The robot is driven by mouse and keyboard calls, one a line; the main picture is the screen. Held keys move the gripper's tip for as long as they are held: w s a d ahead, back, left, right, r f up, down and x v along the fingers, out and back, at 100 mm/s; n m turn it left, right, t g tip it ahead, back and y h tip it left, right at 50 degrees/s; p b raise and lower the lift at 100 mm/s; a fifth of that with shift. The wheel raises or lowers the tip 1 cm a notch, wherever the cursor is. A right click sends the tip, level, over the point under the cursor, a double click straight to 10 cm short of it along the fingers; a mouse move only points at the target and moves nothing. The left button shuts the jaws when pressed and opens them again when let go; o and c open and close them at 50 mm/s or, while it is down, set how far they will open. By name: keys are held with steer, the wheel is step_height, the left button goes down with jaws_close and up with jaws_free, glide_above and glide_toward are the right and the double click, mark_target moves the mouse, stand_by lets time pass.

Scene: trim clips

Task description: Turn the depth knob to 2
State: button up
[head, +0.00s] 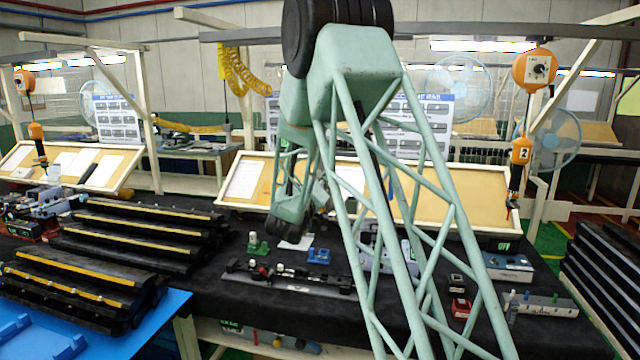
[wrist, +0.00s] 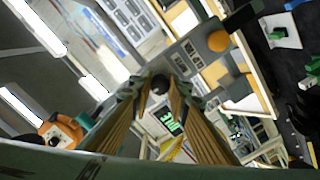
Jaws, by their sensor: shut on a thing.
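In the wrist view, my gripper (wrist: 160,90) has its two long brown fingers closing toward a small round black knob (wrist: 159,82). The fingers are shut on this knob at their tips. Its pointer and any numbers around it are too small to read, so its setting cannot be told. A lit green display (wrist: 169,121) shows between the fingers. In the head view, my arm's lattice link covers much of the grey-blue device (head: 375,258) on the bench, and the fingertips and knob cannot be made out.
A blue-grey box (head: 508,266) with a small display stands on the right of the black bench. Black trim strips (head: 140,235) are stacked at left. A dark fixture bar (head: 290,280) lies in front. Orange units (head: 535,68) hang at right.

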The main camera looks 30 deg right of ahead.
stand_by(0.4)
steer(key=o, duration=0.8)
steer(key=shift+o, duration=0.2)
steer(key=shift+a, duration=0.1)
steer(key=v, duration=1.2)
steer(key=shift+w, duration=0.1)
